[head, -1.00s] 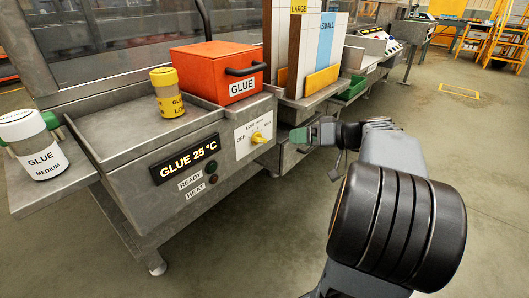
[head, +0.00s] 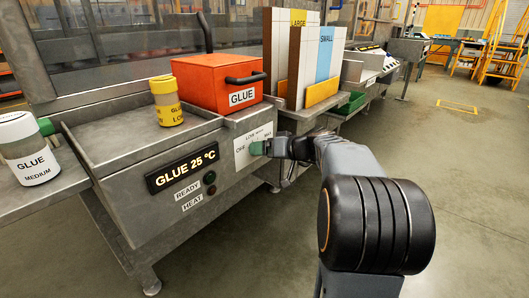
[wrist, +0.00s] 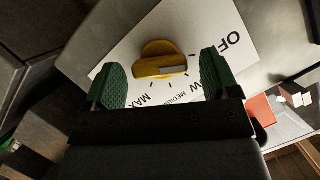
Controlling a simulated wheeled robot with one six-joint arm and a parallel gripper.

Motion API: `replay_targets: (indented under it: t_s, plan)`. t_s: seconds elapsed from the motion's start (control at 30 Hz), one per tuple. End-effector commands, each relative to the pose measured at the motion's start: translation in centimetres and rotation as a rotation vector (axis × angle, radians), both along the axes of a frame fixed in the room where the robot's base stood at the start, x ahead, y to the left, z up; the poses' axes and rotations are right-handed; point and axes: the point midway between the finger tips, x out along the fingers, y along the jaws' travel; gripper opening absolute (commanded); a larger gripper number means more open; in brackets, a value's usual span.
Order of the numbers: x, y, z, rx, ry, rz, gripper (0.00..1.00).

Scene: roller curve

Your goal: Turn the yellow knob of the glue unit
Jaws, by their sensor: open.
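The yellow knob (wrist: 160,62) sits on a white dial plate (wrist: 200,35) on the front of the glue unit (head: 150,205). In the wrist view the plate shows OFF, LOW, MEDIUM and MAX marks; part of the lettering is hidden by my gripper. My gripper (wrist: 165,80) is open, with one green finger on each side of the knob and a visible gap to it. I cannot tell how deep the fingers reach. In the head view my gripper (head: 262,148) is at the dial plate and hides the knob. The unit's display reads GLUE 25 °C.
An orange GLUE box (head: 215,82) and a yellow-capped glue jar (head: 167,100) stand on top of the unit. A white GLUE MEDIUM jar (head: 28,150) stands on the left shelf. READY and HEAT lamps are left of the dial. Open floor lies to the right.

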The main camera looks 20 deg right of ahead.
Motion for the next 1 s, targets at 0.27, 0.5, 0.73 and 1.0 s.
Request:
replay_targets:
  t_s: [0.27, 0.5, 0.73, 1.0]
  plan:
    - [0.19, 0.14, -0.05, 0.000, 0.000, 0.000, 0.81]
    - [0.16, 0.13, -0.05, -0.001, -0.001, 0.000, 0.64]
    - [0.15, 0.12, -0.05, -0.001, -0.001, 0.000, 0.42]
    - [0.15, 0.11, -0.07, 0.008, 0.003, 0.001, 0.32]
